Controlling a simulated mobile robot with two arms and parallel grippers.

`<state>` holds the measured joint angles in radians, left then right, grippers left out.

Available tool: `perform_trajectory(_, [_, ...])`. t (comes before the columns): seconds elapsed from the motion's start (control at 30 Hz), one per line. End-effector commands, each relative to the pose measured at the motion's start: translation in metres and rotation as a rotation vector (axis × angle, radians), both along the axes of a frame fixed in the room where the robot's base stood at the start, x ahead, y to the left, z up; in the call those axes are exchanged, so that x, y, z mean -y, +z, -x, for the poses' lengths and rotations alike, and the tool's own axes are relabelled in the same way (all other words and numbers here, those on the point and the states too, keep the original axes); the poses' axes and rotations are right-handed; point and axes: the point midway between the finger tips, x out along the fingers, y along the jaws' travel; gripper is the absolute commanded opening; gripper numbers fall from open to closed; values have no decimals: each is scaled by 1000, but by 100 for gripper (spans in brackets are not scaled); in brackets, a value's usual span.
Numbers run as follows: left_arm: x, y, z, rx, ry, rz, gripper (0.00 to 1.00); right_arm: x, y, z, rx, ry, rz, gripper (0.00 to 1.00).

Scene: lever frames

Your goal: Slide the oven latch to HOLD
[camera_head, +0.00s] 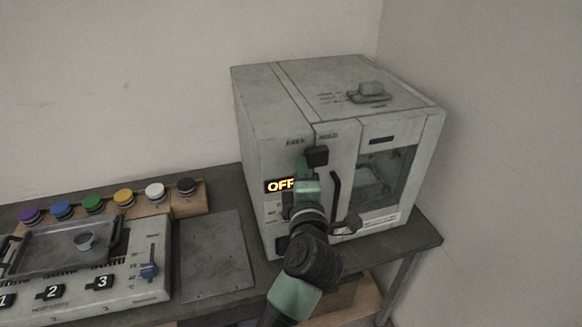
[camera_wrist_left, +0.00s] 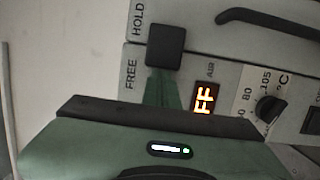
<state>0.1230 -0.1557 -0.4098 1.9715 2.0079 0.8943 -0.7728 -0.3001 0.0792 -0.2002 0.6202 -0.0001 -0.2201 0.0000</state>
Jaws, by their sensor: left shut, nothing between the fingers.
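The oven latch is a black square knob (camera_head: 317,155) on the upper front of the grey oven (camera_head: 270,120). It lies across the seam between the FREE label on the left and the HOLD label on the right; in the wrist view the knob (camera_wrist_left: 165,45) sits between both words. My left gripper (camera_head: 302,166) is shut and empty. Its green fingers are at the FREE side of the knob, seemingly touching it; the wrist view shows the fingers (camera_wrist_left: 162,88) right against the knob's lower edge. My right gripper is not in view.
An OFF display (camera_head: 280,185) and a dial (camera_wrist_left: 267,108) are on the oven front, below the latch. A dark curved door handle (camera_head: 335,195) stands out right of my gripper.

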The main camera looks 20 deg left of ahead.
Motion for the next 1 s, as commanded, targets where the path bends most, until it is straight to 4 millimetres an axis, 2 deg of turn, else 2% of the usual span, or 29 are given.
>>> perform_trajectory(0.17, [7,0,-2,4,-19,2,0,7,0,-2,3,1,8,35])
perform_trajectory(0.37, [8,0,3,2,-19,2,0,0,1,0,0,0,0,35])
perform_trajectory(0.73, [23,-1,58,1,-18,5,0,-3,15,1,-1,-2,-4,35])
perform_trajectory(1.0, [28,0,74,5,-15,5,0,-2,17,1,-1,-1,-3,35])
